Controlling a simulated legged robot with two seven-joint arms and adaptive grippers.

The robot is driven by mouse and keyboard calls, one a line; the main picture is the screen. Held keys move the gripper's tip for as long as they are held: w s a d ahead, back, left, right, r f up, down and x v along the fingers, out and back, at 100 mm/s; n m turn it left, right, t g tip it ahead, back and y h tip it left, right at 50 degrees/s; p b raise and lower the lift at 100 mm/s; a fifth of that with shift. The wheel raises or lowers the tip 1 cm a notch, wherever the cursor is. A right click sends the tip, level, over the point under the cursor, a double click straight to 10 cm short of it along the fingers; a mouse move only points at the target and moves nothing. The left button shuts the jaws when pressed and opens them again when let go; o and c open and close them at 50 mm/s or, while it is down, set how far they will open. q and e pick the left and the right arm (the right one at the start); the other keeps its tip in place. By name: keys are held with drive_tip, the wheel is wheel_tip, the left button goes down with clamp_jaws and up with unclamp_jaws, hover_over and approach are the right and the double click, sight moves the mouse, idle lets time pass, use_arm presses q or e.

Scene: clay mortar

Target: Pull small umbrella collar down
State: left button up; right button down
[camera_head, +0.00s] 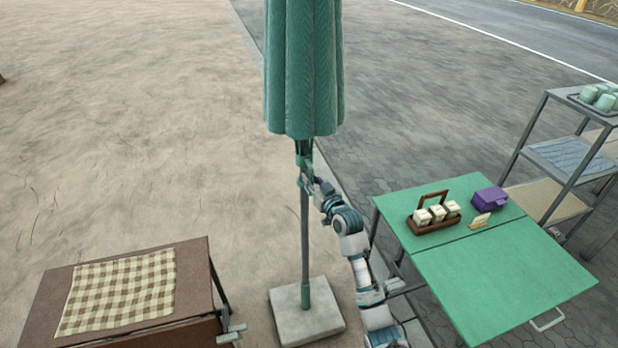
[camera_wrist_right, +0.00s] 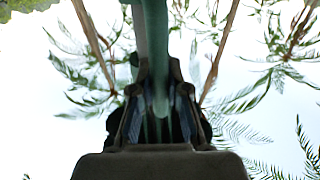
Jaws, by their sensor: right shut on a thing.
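The small umbrella (camera_head: 304,70) stands upright with its teal canopy folded down around the pole (camera_head: 305,235). Its pole rises from a square pale base (camera_head: 307,312). My right gripper (camera_head: 305,178) is at the pole just under the canopy's lower edge. In the right wrist view a teal part of the umbrella collar (camera_wrist_right: 157,85) runs down between the two dark fingers, and the gripper (camera_wrist_right: 158,110) is shut on it. The rest of the collar is largely hidden by the canopy and my gripper. My left gripper is not in view.
A green table (camera_head: 490,285) at right holds a wooden caddy (camera_head: 437,226) with several jars and a purple box (camera_head: 488,200). A metal shelf (camera_head: 570,155) stands behind it. A brown table (camera_head: 195,265) with a checked cloth (camera_head: 120,293) is at left. Ground between is clear.

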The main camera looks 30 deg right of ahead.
drive_tip(key=c, duration=1.4)
unclamp_jaws()
drive_tip(key=shift+s, duration=0.1)
drive_tip(key=shift+o, duration=1.3)
drive_tip(key=shift+s+d, duration=0.1)
drive_tip(key=shift+s, duration=0.05)
drive_tip(key=s, duration=1.2)
